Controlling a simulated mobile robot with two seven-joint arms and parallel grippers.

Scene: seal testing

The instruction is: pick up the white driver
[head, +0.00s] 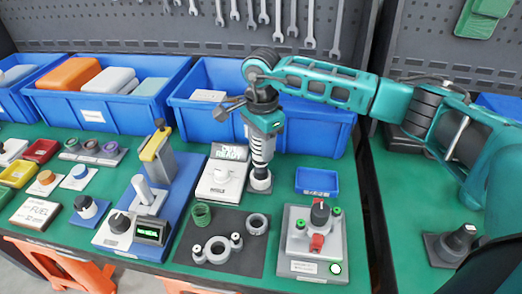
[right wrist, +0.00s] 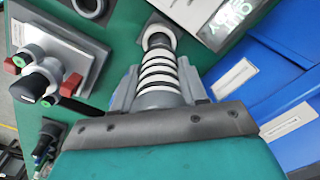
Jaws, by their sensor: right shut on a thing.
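The white driver (head: 261,152) is a ribbed white-and-dark shaft, upright below my right gripper (head: 263,125) in the head view. It also shows in the right wrist view (right wrist: 159,72), between the two grey fingers of my right gripper (right wrist: 157,92), which are shut on it. Its lower end is at a pale round ring (head: 260,183) on the green table (head: 305,167); I cannot tell whether it is seated in the ring or just above it. The gripper hides its upper end. My left gripper is not in view.
A white device with a "READY" sign (head: 222,180) stands close left of the driver. A blue tray (head: 317,181) and a grey box with knobs (head: 313,243) are to the right. Blue bins (head: 185,106) line the back. A dark mat (head: 240,265) holds several rings in front.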

